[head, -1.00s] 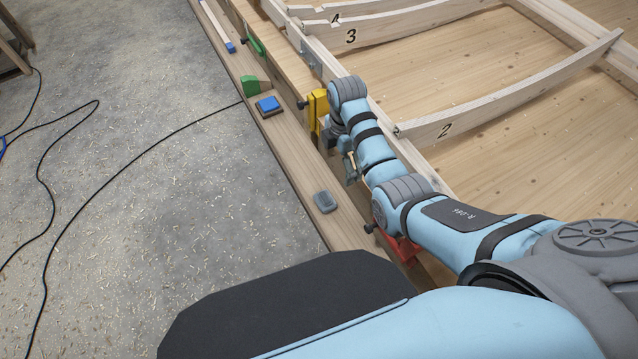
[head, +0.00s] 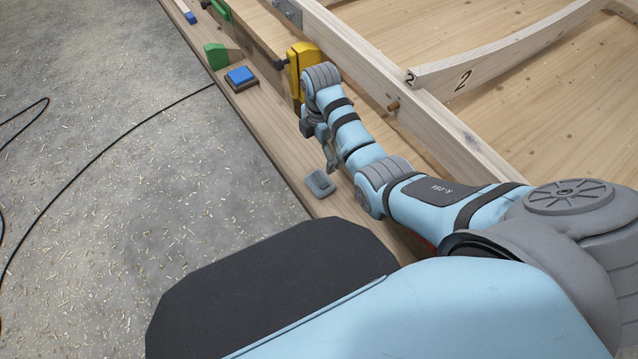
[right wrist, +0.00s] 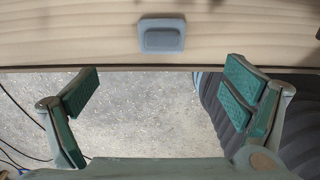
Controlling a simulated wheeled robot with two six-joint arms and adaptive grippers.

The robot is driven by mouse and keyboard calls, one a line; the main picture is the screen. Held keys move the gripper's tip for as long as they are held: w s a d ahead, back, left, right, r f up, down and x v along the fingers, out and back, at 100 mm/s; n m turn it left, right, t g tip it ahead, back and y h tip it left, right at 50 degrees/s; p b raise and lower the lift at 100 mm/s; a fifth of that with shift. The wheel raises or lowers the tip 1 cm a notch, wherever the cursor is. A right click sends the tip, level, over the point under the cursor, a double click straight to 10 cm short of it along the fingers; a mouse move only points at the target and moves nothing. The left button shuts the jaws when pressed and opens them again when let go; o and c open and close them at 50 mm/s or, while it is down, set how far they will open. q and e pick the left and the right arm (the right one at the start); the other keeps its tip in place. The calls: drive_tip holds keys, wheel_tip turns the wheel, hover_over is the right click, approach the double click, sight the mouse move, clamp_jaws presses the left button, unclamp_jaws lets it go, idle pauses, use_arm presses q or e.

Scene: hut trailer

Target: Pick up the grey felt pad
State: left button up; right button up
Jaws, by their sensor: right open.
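The grey felt pad (head: 319,184) is a small rounded block with a raised top. It lies on the long wooden plank near my base, close to the plank's floor-side edge. In the right wrist view the pad (right wrist: 161,36) shows near the top middle, on the plank. My right gripper (head: 328,152) is just beyond the pad in the head view, apart from it. In the right wrist view the right gripper's green-padded fingers (right wrist: 163,90) are wide apart with nothing between them. My left gripper is not in view.
A blue-topped block (head: 240,75), a green wedge (head: 216,56) and a yellow clamp (head: 299,66) are farther along the plank (head: 270,125). A wooden frame with a curved rib (head: 520,50) stands to the right. Open floor with a black cable (head: 110,144) lies left.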

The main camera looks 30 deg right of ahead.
sight(320, 178)
drive_tip(key=f+b, duration=0.3)
drive_tip(key=f, duration=0.3)
drive_tip(key=f+b, duration=0.4)
drive_tip(key=f, duration=0.3)
drive_tip(key=shift+s+a+f, duration=0.15)
drive_tip(key=shift+s+f, duration=0.05)
drive_tip(key=shift+f+b, duration=0.3)
drive_tip(key=shift+f, duration=0.25)
drive_tip(key=shift+r, duration=0.1)
drive_tip(key=c, duration=1.2)
